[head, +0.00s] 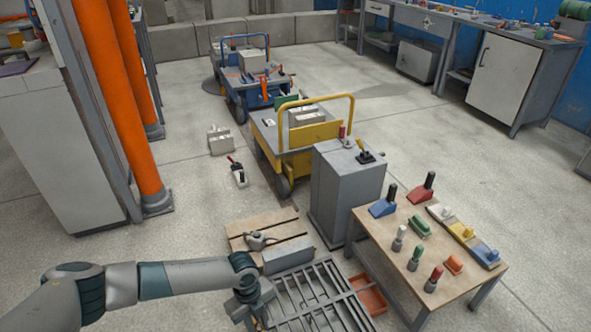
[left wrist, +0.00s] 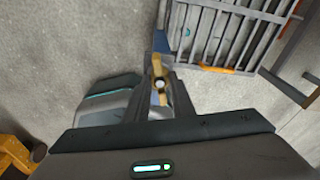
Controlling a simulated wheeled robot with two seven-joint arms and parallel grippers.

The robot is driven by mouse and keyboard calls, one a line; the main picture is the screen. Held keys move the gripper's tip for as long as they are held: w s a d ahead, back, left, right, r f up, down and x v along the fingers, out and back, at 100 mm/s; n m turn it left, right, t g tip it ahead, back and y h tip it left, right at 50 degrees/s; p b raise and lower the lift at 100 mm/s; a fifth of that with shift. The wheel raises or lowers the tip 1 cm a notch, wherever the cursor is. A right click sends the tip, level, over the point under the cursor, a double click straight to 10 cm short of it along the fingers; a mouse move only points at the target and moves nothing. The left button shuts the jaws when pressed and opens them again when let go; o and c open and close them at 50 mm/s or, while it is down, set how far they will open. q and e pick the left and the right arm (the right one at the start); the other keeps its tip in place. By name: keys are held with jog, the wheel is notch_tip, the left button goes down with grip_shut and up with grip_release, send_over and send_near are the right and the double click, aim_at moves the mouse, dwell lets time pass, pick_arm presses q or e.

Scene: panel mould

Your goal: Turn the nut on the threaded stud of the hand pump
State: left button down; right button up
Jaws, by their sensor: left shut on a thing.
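In the left wrist view a brass-coloured nut (left wrist: 158,65) with long wings sits between my left gripper's fingers. A round, pale stud end (left wrist: 160,84) shows at its middle. My left gripper (left wrist: 160,80) is shut on the nut. In the head view my left gripper (head: 252,314) is low in the picture, beside the left edge of a metal grating; the nut and stud are hidden there. The pump's body cannot be clearly made out in either view. My right gripper is not in view.
The slatted metal grating (head: 318,296) lies right of the gripper; it also shows in the left wrist view (left wrist: 232,35). Floor at left is open.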

pick_arm(q)
jog(key=shift+f+m+b, duration=0.1)
jog(key=shift+m+b, duration=0.35)
jog(key=shift+m, duration=0.15)
jog(key=shift+m+b, duration=0.4)
jog(key=shift+m, duration=0.5)
jog(key=shift+y, duration=0.3)
jog(key=shift+m, duration=0.3)
jog(key=shift+m+b, duration=0.6)
jog(key=shift+m, duration=1.1)
jog(key=shift+y, duration=0.3)
